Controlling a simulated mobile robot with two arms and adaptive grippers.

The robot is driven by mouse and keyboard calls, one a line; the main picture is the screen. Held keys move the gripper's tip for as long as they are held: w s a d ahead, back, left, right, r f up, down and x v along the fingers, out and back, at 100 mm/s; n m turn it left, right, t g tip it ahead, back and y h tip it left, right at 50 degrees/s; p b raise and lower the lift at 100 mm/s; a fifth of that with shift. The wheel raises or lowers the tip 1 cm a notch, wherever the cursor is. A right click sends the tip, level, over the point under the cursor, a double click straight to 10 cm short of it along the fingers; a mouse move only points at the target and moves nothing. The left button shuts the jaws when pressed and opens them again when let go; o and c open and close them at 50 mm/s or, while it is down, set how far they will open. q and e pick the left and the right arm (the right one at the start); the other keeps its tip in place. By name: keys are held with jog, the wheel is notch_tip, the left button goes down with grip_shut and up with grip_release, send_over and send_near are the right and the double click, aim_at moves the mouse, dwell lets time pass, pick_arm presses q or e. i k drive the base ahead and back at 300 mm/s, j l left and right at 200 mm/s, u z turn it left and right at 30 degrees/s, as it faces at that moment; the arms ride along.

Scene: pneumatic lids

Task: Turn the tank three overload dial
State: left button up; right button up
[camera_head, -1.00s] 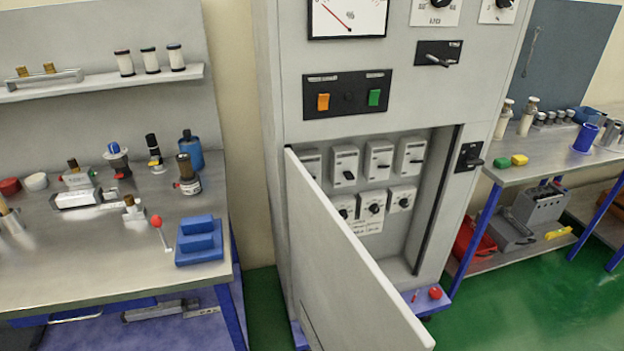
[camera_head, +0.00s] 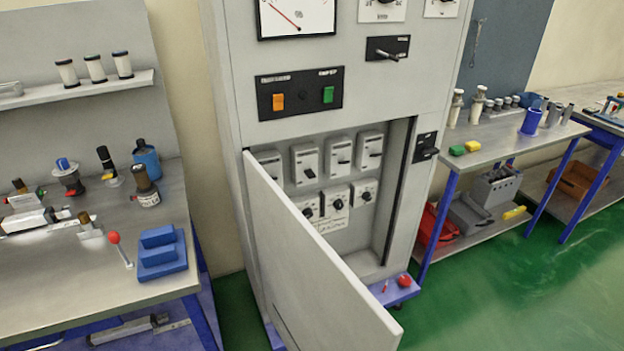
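A tall grey cabinet (camera_head: 222,100) stands in the middle of the head view. Its lower door (camera_head: 310,262) is swung open toward me. Inside is an upper row of switch units (camera_head: 305,163) with black levers and a lower row of small white boxes with round black dials. The right dial (camera_head: 366,196) and middle dial (camera_head: 337,204) show clearly; the left dial (camera_head: 308,211) sits close to the door edge. The open door hides the lower left of the compartment. I cannot read which dial belongs to tank three. Neither gripper is in view.
A workbench (camera_head: 60,290) with fittings and a blue block (camera_head: 160,252) stands at the left. Another bench (camera_head: 490,150) stands at the right. A red object (camera_head: 404,281) lies on the cabinet's blue base. Green floor (camera_head: 500,290) is clear at the front right.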

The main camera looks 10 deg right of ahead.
aim_at(307, 213)
jog(key=k+l, duration=0.55)
jog(key=l, duration=0.2)
jog(key=i+l+u, duration=0.1)
jog(key=i+l, duration=0.4)
jog(key=l, duration=0.15)
jog(key=i+l+u, duration=0.15)
jog(key=l, duration=0.2)
jog(key=i+l, duration=0.3)
jog(key=i+l+u, duration=0.15)
jog(key=l, duration=0.25)
jog(key=i+l+u, duration=0.1)
jog(key=i+l, duration=0.15)
jog(key=l, duration=0.15)
jog(key=i+l, duration=0.15)
jog(key=l, duration=0.25)
jog(key=i+u, duration=0.05)
